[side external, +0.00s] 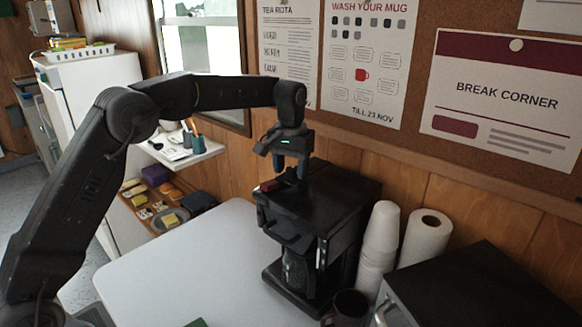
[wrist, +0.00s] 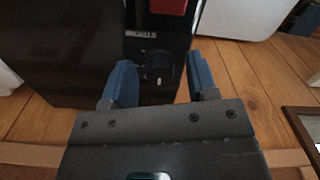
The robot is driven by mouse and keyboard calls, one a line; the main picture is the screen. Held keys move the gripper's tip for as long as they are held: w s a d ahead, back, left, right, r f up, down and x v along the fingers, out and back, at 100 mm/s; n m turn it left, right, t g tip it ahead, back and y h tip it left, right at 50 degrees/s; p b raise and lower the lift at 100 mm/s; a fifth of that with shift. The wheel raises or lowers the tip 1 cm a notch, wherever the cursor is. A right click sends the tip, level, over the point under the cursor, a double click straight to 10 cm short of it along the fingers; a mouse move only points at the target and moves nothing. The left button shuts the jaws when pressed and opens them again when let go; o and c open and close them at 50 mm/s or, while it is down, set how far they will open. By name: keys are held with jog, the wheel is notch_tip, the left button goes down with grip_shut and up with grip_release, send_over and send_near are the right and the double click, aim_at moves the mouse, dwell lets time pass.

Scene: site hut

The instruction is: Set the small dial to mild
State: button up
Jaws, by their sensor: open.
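The small dial (wrist: 158,67) is a black knob on the coffee maker's dark top panel, beside upside-down lettering (wrist: 141,33) that seems to read STRENGTH. A short pale mark shows on the dial's lower side in the wrist view; I cannot read any setting names. The black coffee maker (side external: 312,215) stands on the table. My gripper (side external: 291,168) points down over its top. In the wrist view my gripper (wrist: 159,63) is open, its blue fingers on either side of the dial with gaps. I cannot tell their height above the panel. The dial cannot be made out in the side view.
A red switch (wrist: 168,5) sits on the same panel, also visible in the side view (side external: 270,186). Stacked white cups (side external: 379,245), a paper roll (side external: 424,240) and a dark mug (side external: 347,308) stand right of the machine. The wall is close behind. The white table (side external: 185,265) is mostly clear at left.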

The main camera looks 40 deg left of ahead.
aim_at(291, 169)
jog(key=shift+r, duration=0.1)
notch_tip(291, 169, up, 14)
jog(key=shift+f, duration=0.2)
dwell(0.4)
dwell(0.4)
jog(key=shift+r, duration=0.1)
